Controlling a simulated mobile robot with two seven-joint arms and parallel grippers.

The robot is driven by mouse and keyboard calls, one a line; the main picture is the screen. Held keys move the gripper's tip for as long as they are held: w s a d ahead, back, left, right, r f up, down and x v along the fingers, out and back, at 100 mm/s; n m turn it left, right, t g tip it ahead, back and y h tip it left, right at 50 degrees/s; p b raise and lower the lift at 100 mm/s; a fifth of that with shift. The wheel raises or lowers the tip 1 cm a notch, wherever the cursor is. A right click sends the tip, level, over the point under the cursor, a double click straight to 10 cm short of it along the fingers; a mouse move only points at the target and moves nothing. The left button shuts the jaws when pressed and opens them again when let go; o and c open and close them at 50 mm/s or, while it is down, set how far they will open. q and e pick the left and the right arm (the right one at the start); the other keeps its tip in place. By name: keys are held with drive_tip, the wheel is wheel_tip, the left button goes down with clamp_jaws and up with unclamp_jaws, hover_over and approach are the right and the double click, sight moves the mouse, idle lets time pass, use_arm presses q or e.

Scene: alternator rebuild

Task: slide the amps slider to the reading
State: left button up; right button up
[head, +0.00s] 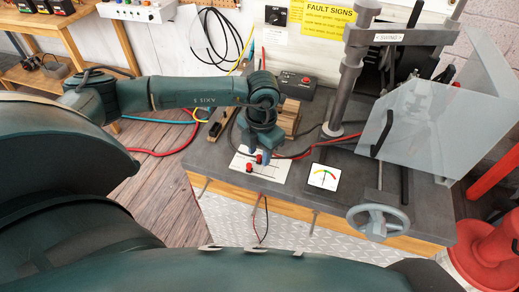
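A white panel (272,172) lies flat near the front edge of the grey bench. It carries red knobs; one red knob (249,168) sits toward its left side, and another red knob (259,159) is right at my gripper's fingertips. I cannot read which one is the amps slider. My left gripper (259,155) points down over the panel, its fingers around or beside the second knob. Whether they are closed on it is too small to tell. A square meter (323,177) with a coloured arc and a needle lies to the right. My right gripper is not in view.
A press with a grey column (345,90), clear guard (425,125) and handwheel (378,220) stands on the right. A wooden block (289,117) and dark box (295,85) sit behind my gripper. Red and black leads run beside the panel.

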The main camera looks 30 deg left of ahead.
use_arm(q)
drive_tip(key=shift+c, duration=0.4)
clamp_jaws()
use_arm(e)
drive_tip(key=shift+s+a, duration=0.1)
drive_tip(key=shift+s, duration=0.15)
use_arm(q)
drive_tip(key=shift+s+a+f+b, duration=0.15)
drive_tip(key=shift+a+b, duration=0.25)
drive_tip(key=shift+a, duration=0.15)
drive_tip(key=shift+s+a, duration=0.1)
drive_tip(key=shift+a, duration=0.25)
drive_tip(key=shift+o, duration=0.4)
unclamp_jaws()
drive_tip(key=shift+a, duration=0.1)
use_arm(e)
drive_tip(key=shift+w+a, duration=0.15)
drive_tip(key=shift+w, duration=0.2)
